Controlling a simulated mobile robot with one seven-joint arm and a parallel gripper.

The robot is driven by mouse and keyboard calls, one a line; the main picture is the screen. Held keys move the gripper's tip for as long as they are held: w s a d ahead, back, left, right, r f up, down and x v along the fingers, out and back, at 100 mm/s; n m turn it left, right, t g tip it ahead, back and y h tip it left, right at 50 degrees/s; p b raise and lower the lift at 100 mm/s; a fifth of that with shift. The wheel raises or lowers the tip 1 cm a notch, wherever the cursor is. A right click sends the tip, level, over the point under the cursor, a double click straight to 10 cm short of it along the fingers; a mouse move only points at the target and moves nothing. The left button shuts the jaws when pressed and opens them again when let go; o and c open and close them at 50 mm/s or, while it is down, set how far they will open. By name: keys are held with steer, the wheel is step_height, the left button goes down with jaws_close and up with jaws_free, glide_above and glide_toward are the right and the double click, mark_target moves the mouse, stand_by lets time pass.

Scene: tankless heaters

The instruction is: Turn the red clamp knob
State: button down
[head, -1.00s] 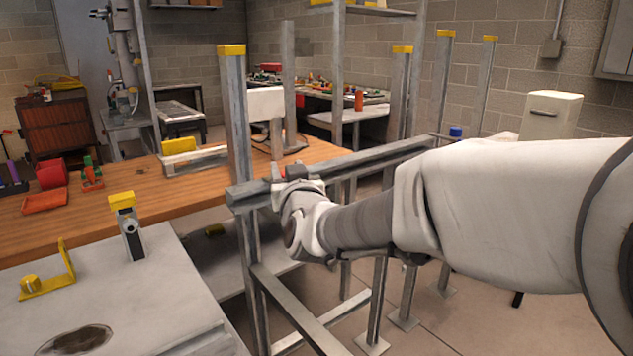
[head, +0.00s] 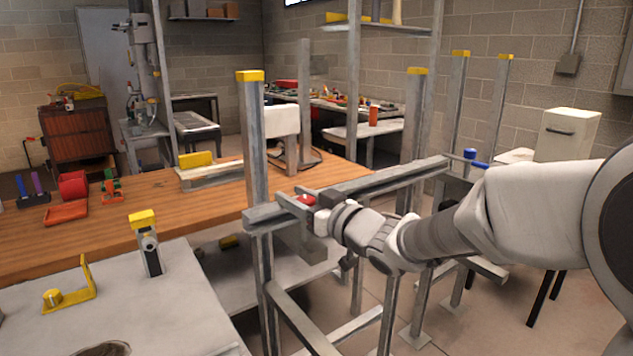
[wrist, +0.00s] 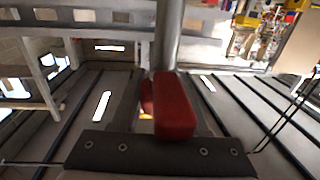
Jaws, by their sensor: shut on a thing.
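The red clamp knob (head: 305,199) shows as a small red spot on the grey metal rail (head: 400,178), at the tip of my gripper (head: 319,213). My gripper reaches in from the right and is shut on the knob. Its fingers are too small to make out in the head view. In the wrist view, a large red block (wrist: 174,106) stands in front of the dark plate of my gripper, with a smaller red part beside it on the left. I cannot tell exactly how the jaws grip it.
Grey upright posts with yellow caps, one of them a near post (head: 253,140), stand around the rail. A wooden bench (head: 140,208) lies behind to the left, and a grey table (head: 190,305) stands at front left. A blue-handled part (head: 470,155) is near the rail's right end.

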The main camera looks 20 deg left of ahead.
steer(key=n+g+p, duration=0.1)
steer(key=g+p, duration=0.1)
steer(key=n+g+y+p, duration=0.1)
steer(key=p, duration=0.2)
steer(key=n+g+y+p, duration=0.1)
steer(key=n+g+p, duration=0.1)
steer(key=shift+s+a+r+g, duration=0.15)
steer(key=shift+s+r+g, duration=0.15)
steer(key=shift+s+r, duration=0.1)
steer(key=n+g+p, duration=0.2)
steer(key=s+n+g+y+p, duration=0.1)
steer(key=g+p, duration=0.2)
steer(key=shift+a+f+n+g, duration=0.1)
steer(key=shift+f+n+g, duration=0.05)
steer(key=shift+n+g, duration=0.2)
steer(key=shift+s+d+f+n+g+h+p, duration=0.1)
steer(key=shift+s+d+n+g+h+p, duration=0.2)
steer(key=shift+n+g+h+p, duration=1.25)
steer(key=shift+s+d+n+g+h+p, duration=0.1)
steer(key=shift+s+n+g+h+p, duration=0.55)
steer(key=shift+n+g, duration=1.7)
steer(key=shift+s+d+f+n+g+h+p, duration=0.15)
steer(key=shift+n+g+h+p, duration=0.35)
steer(key=shift+n+g+h, duration=1.55)
steer(key=shift+r+m+g+y, duration=0.1)
steer(key=shift+m+g+y, duration=0.15)
steer(key=shift+m+g, duration=0.55)
steer(key=shift+c, duration=2.1)
jaws_free()
steer(key=shift+s, duration=0.1)
